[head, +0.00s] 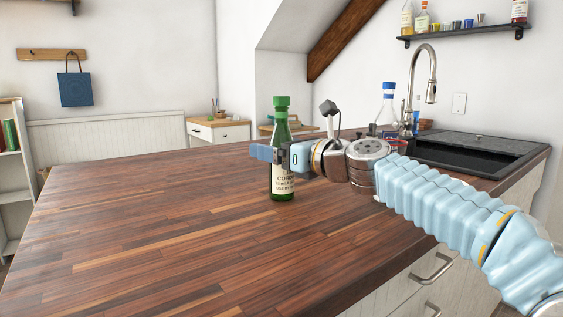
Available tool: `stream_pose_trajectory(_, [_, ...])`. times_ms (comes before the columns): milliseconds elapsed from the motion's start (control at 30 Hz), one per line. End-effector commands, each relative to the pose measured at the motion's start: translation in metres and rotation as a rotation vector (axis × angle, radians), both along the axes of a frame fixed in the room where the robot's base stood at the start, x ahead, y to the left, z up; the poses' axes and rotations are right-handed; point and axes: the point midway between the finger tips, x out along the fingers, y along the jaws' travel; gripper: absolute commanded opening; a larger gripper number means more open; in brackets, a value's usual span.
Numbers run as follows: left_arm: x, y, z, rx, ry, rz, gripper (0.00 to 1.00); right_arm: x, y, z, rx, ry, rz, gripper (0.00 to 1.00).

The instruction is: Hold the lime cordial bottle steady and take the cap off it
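The lime cordial bottle (283,186), green glass with a pale label, stands upright on the wooden counter. Its green cap (281,101) is on the neck. My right gripper (268,153) reaches in from the right at the bottle's upper body, just above the label. Its light-blue fingertips stick out past the bottle's left side, and the gripper covers part of the bottle. The far finger is hidden, so I cannot tell whether it is closed on the glass. My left gripper is not in view.
A clear bottle with a blue cap (388,90) stands behind my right arm, near the tap (432,75) and black sink (462,150). A wall shelf (460,35) holds bottles and small cups. The counter's left and front (150,230) are clear.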

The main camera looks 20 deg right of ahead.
Motion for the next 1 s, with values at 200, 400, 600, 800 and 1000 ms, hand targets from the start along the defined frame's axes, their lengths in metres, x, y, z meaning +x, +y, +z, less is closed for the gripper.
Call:
stream_pose_trajectory(200, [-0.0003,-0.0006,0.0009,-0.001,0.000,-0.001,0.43,0.0052,0.0031,0.0000,0.000,-0.001,0.000,0.86])
stream_pose_trajectory(400, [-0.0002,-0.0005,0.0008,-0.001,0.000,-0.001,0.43,0.0049,0.0028,-0.0001,-0.001,-0.001,0.000,0.68])
stream_pose_trajectory(600, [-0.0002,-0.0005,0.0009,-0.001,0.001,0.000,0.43,0.0048,0.0027,0.0000,-0.001,-0.001,-0.001,0.37])
stream_pose_trajectory(800, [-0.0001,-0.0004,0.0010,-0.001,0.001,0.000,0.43,0.0045,0.0027,0.0009,0.000,-0.002,-0.001,0.17])
stream_pose_trajectory(1000, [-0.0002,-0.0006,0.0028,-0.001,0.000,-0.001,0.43,0.0044,0.0028,0.0032,0.000,-0.002,-0.001,0.17])
